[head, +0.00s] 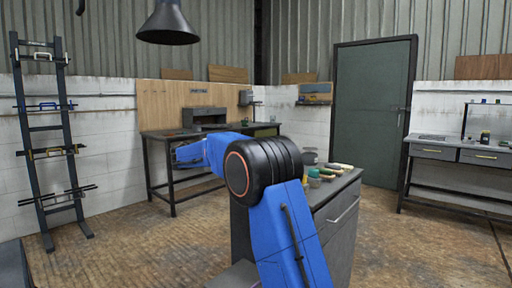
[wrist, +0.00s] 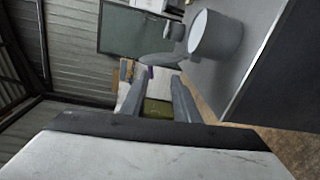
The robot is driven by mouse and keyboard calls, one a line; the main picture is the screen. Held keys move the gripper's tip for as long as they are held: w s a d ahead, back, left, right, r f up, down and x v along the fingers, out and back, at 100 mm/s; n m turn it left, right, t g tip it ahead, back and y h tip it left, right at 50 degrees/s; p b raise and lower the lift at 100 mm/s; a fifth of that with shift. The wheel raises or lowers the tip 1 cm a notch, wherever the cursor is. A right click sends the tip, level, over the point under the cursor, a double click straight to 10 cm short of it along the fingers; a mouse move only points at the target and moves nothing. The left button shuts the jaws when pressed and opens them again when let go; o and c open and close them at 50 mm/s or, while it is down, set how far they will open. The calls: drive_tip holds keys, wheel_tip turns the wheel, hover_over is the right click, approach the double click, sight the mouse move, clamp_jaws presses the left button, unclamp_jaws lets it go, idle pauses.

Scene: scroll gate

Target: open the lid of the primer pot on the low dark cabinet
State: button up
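The low dark cabinet (head: 338,222) stands just beyond my arm in the head view, partly hidden by it. A grey pot (head: 309,158) shows at the back of its top, beside the arm. In the wrist view, which is tilted, a light grey cylindrical pot (wrist: 218,36) stands on the grey cabinet top (wrist: 236,72); I take it for the primer pot. Whether its lid is shut is unclear. My gripper (wrist: 157,84) is open and empty, its two fingers apart. The pot is beyond the fingers and to their right, not touched. The fingers cannot be made out in the head view.
Several small green, yellow and pale items (head: 328,171) lie on the cabinet top near the pot. A dark workbench (head: 172,190) stands at the back left, another bench (head: 460,172) at the right, and a rack (head: 45,140) at the left. The floor between is clear.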

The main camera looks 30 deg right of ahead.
drive_tip(key=w+d, duration=0.4)
drive_tip(key=d, duration=0.4)
drive_tip(key=w+d+h, duration=0.1)
drive_tip(key=w+d, duration=0.4)
drive_tip(key=d, duration=0.2)
drive_tip(key=shift+d+r, duration=0.15)
drive_tip(key=shift+d, duration=0.25)
clamp_jaws()
